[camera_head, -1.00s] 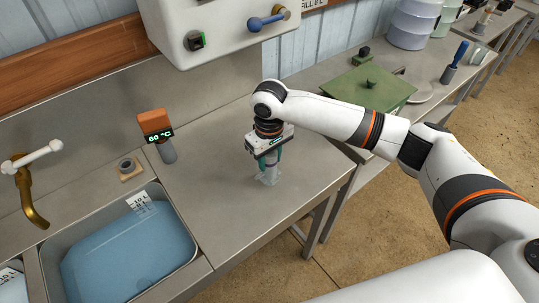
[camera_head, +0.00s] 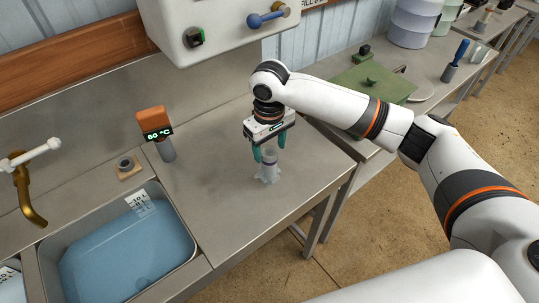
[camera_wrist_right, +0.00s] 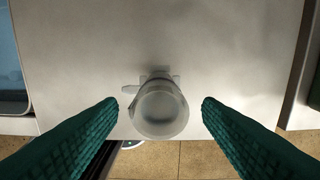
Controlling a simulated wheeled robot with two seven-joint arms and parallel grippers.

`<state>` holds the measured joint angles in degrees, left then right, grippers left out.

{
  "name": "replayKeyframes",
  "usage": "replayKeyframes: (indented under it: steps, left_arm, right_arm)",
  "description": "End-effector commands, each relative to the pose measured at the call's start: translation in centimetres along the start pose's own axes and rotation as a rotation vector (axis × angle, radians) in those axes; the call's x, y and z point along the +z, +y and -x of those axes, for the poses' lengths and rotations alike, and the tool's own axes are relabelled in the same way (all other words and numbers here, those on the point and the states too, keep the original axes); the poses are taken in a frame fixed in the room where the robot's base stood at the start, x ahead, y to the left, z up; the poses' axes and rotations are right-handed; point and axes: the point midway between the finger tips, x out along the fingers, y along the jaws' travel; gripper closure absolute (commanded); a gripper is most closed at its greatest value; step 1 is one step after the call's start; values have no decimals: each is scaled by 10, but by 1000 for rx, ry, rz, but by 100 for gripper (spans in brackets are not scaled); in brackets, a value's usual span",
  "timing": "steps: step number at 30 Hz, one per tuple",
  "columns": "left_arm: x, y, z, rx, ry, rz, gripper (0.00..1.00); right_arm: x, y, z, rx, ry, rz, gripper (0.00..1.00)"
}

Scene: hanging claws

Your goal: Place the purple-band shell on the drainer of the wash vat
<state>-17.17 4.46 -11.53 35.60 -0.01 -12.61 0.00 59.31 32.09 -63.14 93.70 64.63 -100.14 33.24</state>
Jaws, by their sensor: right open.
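In the right wrist view the shell (camera_wrist_right: 160,109) sits between the two spread fingers, with a gap on both sides. The wash vat (camera_head: 196,262) holds blue water. My left gripper is out of view.
An orange-topped 60 °C display (camera_head: 155,122) and a brass tap (camera_head: 32,205) stand behind and left. A white wall unit (camera_head: 215,35) hangs above. A green box (camera_head: 372,82) sits on the bench at the right. Steel around the shell is clear.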

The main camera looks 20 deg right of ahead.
Motion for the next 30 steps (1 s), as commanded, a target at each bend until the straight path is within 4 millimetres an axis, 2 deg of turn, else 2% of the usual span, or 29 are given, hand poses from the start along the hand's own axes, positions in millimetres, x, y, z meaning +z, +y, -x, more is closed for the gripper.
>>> replayKeyframes:
  steps: [6, 12, 18, 30]
  left_arm:
    - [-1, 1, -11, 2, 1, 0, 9]
    - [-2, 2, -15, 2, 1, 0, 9]
    - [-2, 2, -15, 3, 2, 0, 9]
    - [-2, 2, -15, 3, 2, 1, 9]
  right_arm:
    - [1, 1, 47, 1, -5, 1, 40]
    - [1, 0, 76, 0, -3, 1, 40]
    - [0, 0, 84, 1, 0, 1, 40]
    - [0, 0, 84, 1, 0, 1, 40]
